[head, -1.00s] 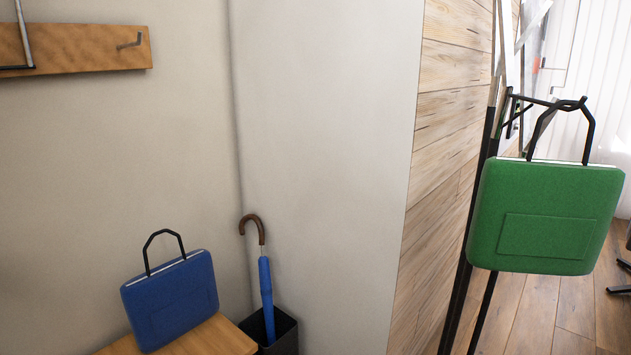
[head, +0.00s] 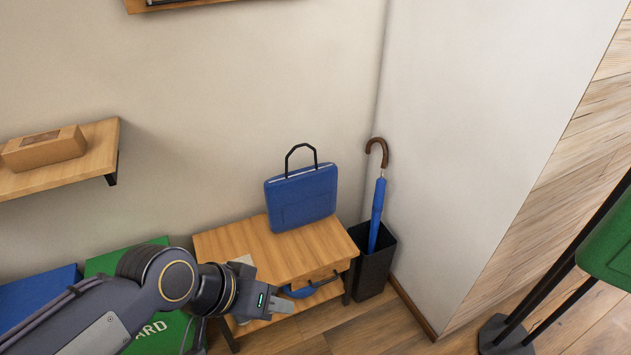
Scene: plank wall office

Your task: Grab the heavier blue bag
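A blue bag (head: 302,198) with a black loop handle stands upright on top of a wooden bench (head: 225,240). Another blue item (head: 298,292) with a dark handle shows on the bench's lower level; it is mostly hidden by the bench top and my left gripper. My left gripper (head: 283,306) is in front of the bench, below and left of the upright bag and apart from it. Its fingers are seen from an angle that hides whether they are parted. My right gripper is out of view. The frames do not show which bag is heavier.
A dark bin (head: 373,268) holding a blue umbrella (head: 377,215) stands right of the bench. Green (head: 130,258) and blue (head: 38,298) flat-topped items sit at the lower left. A wall shelf (head: 60,175) holds a carton (head: 44,149). A green bag (head: 608,245) is at the right edge.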

